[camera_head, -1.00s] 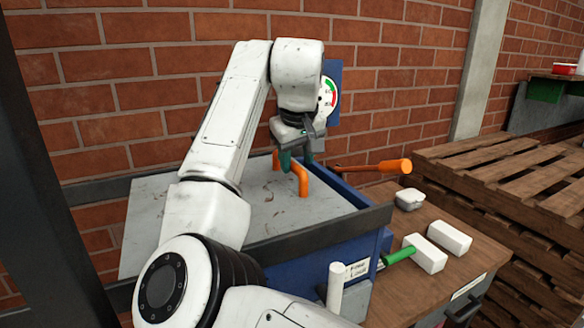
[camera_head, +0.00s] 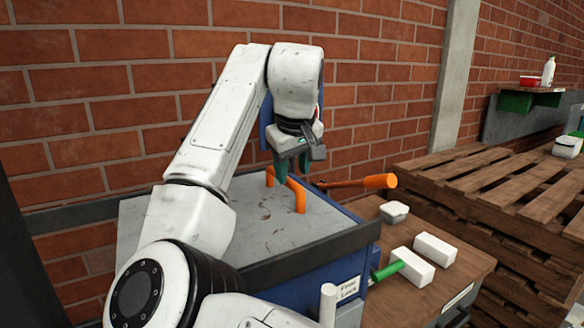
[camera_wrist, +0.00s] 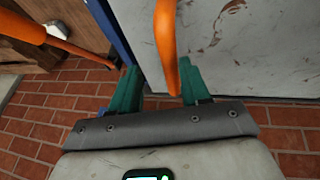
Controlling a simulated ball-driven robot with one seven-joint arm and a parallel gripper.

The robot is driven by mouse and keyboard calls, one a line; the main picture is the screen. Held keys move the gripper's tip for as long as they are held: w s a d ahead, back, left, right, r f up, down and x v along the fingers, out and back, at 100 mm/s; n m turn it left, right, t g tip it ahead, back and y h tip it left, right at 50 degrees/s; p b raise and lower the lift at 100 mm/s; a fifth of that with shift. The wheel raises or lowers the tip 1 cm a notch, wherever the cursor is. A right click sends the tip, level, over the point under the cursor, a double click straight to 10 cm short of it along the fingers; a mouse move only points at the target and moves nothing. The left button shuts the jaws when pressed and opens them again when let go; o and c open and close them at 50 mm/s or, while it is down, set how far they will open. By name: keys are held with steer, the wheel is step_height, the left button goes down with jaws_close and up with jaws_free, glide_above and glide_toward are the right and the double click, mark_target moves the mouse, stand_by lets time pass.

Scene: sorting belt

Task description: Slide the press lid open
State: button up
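The press lid (camera_head: 225,232) is a scuffed grey plate on top of the blue press (camera_head: 364,262), and it also shows in the wrist view (camera_wrist: 245,50). It carries an orange bar handle (camera_head: 299,197). My gripper (camera_head: 291,171) is over the handle, fingers pointing down. In the wrist view my two green fingers (camera_wrist: 158,88) stand apart, with the orange handle (camera_wrist: 165,35) reaching between them, close to the right finger. I cannot tell whether that finger touches it. The far end of the handle is partly hidden by the fingers.
An orange lever (camera_head: 360,183) sticks out right of the press. White blocks (camera_head: 435,249), a green-handled tool (camera_head: 388,270) and a small grey container (camera_head: 394,212) lie on the wooden bench (camera_head: 455,272). Stacked pallets (camera_head: 490,185) stand at right. A brick wall is behind.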

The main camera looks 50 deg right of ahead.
steer(key=p+v, duration=0.8)
steer(key=v, duration=0.2)
steer(key=shift+r, duration=0.3)
stand_by(0.5)
steer(key=shift+a, duration=0.15)
steer(key=shift+s+p, duration=0.1)
steer(key=shift+p, duration=0.25)
